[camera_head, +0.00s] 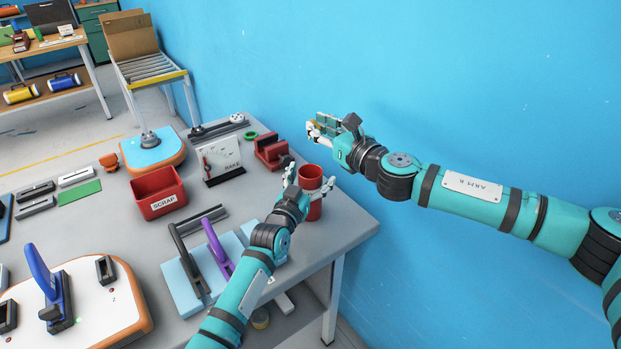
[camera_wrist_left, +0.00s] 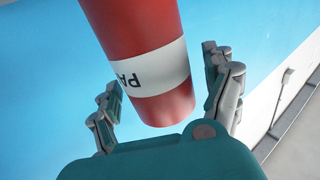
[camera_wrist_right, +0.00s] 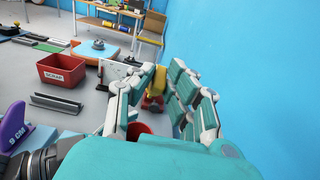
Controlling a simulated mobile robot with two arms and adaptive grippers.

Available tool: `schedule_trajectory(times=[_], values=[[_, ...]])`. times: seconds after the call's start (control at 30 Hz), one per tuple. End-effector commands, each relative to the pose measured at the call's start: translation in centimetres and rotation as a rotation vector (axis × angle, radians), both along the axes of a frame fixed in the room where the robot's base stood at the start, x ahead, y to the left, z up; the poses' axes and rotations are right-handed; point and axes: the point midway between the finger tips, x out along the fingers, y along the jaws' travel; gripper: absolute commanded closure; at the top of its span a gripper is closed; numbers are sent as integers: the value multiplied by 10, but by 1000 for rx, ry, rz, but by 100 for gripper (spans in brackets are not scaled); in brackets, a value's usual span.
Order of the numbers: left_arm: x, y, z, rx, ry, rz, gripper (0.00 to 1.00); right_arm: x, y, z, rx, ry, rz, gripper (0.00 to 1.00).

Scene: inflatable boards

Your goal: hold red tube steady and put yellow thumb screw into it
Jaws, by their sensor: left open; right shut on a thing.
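The red tube (camera_head: 311,176) stands upright at the right end of the grey table. My left gripper (camera_head: 309,184) is open, with one finger on each side of it. In the left wrist view the red tube (camera_wrist_left: 150,60) shows its white label, with gaps to both fingers. My right gripper (camera_head: 320,126) is in the air above and behind the tube. In the right wrist view it is shut on the yellow thumb screw (camera_wrist_right: 156,80), which its fingers partly hide. The tube's rim (camera_wrist_right: 138,129) shows below that gripper.
A red vise (camera_head: 271,152) and a white panel stand (camera_head: 222,157) are behind the tube. A red scrap bin (camera_head: 158,192) is further left. The blue wall is close on the right.

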Motion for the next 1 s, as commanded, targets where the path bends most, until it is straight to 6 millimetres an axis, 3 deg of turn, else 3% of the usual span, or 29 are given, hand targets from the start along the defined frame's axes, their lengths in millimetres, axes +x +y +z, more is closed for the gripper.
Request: schedule_trajectory(times=[0.1,0.57,1.0], values=[[0,0,0,0,0,0,16,0,0,0,0,0,0,100],[0,0,0,-1,0,0,75,0,0,0,0,0,0,100],[0,0,0,-1,0,0,76,0,0,-24,1,2,1,100]])
